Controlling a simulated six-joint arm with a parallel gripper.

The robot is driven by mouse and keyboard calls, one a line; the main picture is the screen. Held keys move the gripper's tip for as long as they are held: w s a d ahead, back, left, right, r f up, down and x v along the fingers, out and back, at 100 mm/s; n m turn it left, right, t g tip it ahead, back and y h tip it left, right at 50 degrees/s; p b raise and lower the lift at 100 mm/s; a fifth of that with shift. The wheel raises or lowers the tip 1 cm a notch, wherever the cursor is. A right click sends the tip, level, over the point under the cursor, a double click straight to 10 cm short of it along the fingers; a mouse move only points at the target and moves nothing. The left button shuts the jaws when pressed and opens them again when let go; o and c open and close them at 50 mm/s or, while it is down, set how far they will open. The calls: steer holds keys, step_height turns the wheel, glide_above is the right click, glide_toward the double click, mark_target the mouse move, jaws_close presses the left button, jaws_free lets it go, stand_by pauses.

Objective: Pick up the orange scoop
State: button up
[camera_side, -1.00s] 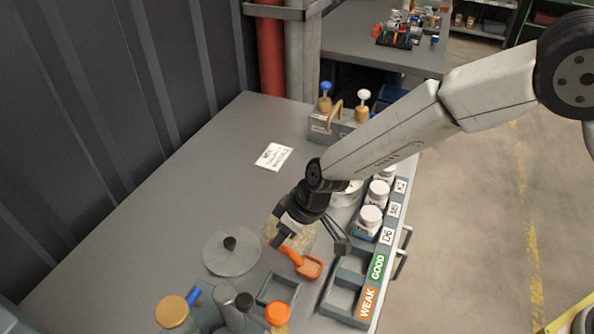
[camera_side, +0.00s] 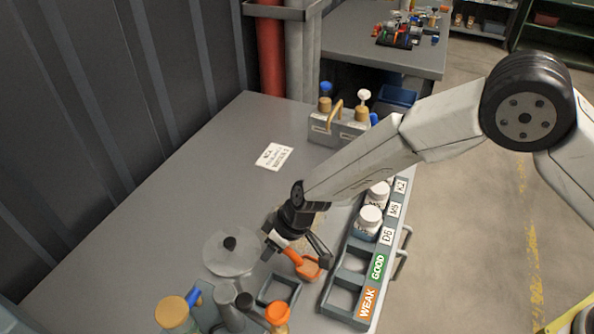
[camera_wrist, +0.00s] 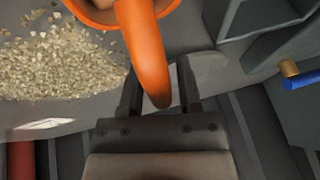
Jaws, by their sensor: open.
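The orange scoop (camera_side: 306,268) lies on the grey table, its bowl toward the tray and its handle toward my gripper. My gripper (camera_side: 291,256) is open and low over the scoop's handle. In the wrist view, the scoop's handle (camera_wrist: 146,50) reaches down to my gripper (camera_wrist: 160,95), with its end between the two fingers. I cannot tell whether the fingers touch it. The scoop's bowl is cut off at the top of the wrist view.
Pale granules (camera_wrist: 55,65) lie beside the scoop. A round clear lid (camera_side: 231,252) is left of my gripper. A tray (camera_side: 346,291) with WEAK and GOOD labels is at right. The table's far left is clear.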

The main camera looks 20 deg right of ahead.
steer(key=shift+a+f, duration=0.1)
steer(key=shift+f, duration=0.05)
stand_by(0.4)
jaws_close()
steer(key=shift+r, duration=0.9)
steer(key=s+d+r, duration=0.7)
steer(key=s+r, duration=0.4)
steer(key=shift+s+d+r, duration=0.15)
steer(key=shift+s+d, duration=0.2)
steer(key=shift+d, duration=0.05)
